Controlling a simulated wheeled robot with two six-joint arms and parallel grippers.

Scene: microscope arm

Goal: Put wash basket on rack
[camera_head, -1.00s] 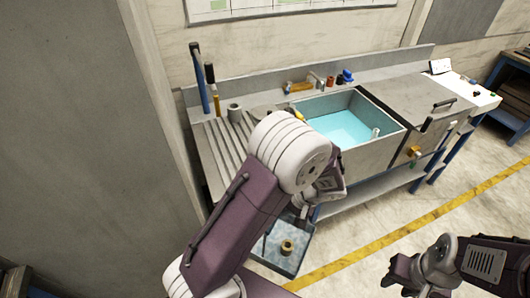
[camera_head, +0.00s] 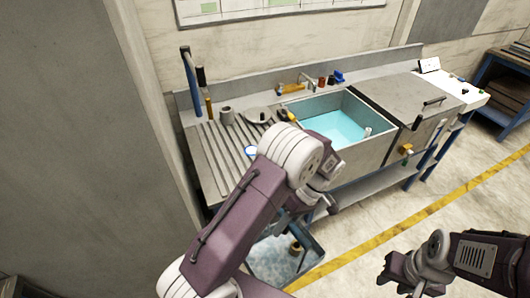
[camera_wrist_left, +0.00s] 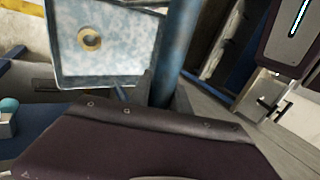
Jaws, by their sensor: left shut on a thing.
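I take the wash basket to be the blue-grey open box (camera_head: 268,262) below the front edge of the sink table. It has pale, mottled sides and a brass ring-like part inside. It also shows in the wrist view (camera_wrist_left: 75,60), tilted, with a short blue bar by its lower edge. My left gripper (camera_head: 328,200) is shut beside the box, mostly behind my arm; the exact grip is hidden. I take the rack to be the ribbed draining surface (camera_head: 218,165) left of the sink. My right gripper (camera_head: 390,272) is at the lower right, away from everything; its jaws are unclear.
The sink (camera_head: 335,125) holds turquoise water. A lidded unit (camera_head: 405,95) is right of the sink.

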